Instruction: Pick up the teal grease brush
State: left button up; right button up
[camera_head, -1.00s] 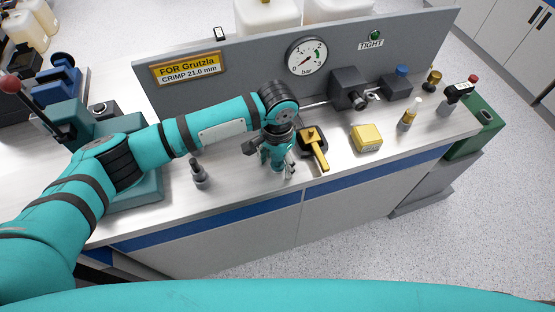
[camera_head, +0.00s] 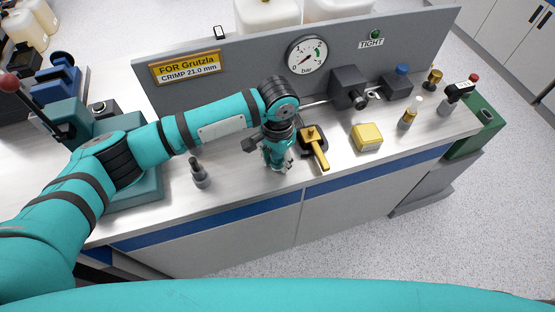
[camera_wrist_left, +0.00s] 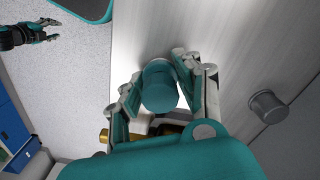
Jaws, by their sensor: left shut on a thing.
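The teal grease brush (camera_wrist_left: 160,86) shows in the left wrist view as a round teal body between the two fingers of my left gripper (camera_wrist_left: 158,92). The fingers are shut on it from both sides. In the head view my left gripper (camera_head: 279,163) points down at the bench, left of the yellow-handled tool, and largely hides the brush. I cannot tell whether the brush touches the bench. My right gripper (camera_wrist_left: 50,30) shows small at the upper left of the left wrist view, open and empty over the floor.
A yellow-handled tool (camera_head: 316,150) lies close right of my left gripper. A yellow block (camera_head: 367,138) is farther right. A dark grey fitting (camera_head: 199,174) stands to the left. The gauge panel (camera_head: 250,72) rises behind. The bench front is clear.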

pick_arm(q)
jog(key=shift+r, duration=0.45)
jog(key=shift+s+d+r+b, duration=0.15)
jog(key=shift+r+b, duration=0.15)
jog(key=shift+r, duration=0.15)
jog(key=shift+s+d+r+b, duration=0.15)
jog(key=shift+r+b, duration=0.1)
jog(key=shift+r, duration=0.2)
jog(key=s+d+r+b, duration=0.1)
jog(key=s+d+b, duration=0.2)
jog(key=s+d, duration=0.7)
jog(key=shift+s+r, duration=0.35)
jog(key=shift+s, duration=0.3)
jog(key=shift+d, duration=0.1)
jog(key=o, duration=0.4)
jog(key=shift+c, duration=1.4)
